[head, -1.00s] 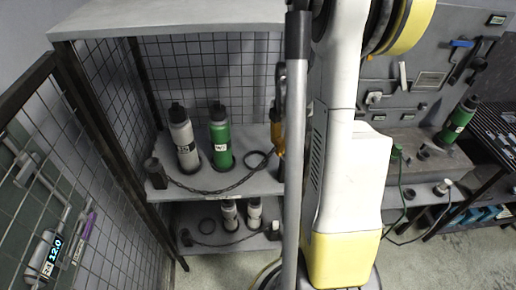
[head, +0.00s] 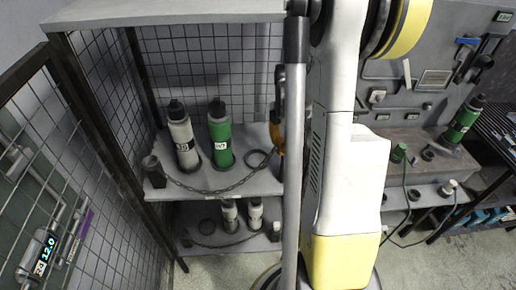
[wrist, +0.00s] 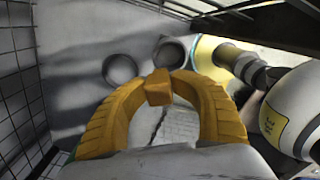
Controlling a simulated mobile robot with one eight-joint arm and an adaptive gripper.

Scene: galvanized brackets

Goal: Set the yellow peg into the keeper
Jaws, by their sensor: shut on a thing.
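My gripper (wrist: 158,88) is shut, its two curved orange fingers meeting around a small orange-yellow block, which looks like part of the yellow peg (wrist: 158,87). Most of the peg is hidden by the fingers. In the head view my gripper is largely behind my arm; an orange patch shows at the shelf's right. A dark chain (head: 222,192) sags across the upper shelf towards it, and a piece of it shows below the block in the wrist view. The dark open cup (head: 153,171) at the shelf's left front corner, at the chain's other end, looks like the keeper; my gripper is well to its right.
A grey bottle (head: 182,138) and a green bottle (head: 220,138) stand on the upper shelf, with an empty dark ring (head: 262,158) beside them. Mesh walls enclose the shelf's back and left. A bench (head: 415,160) with a green plug (head: 399,152) is at the right.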

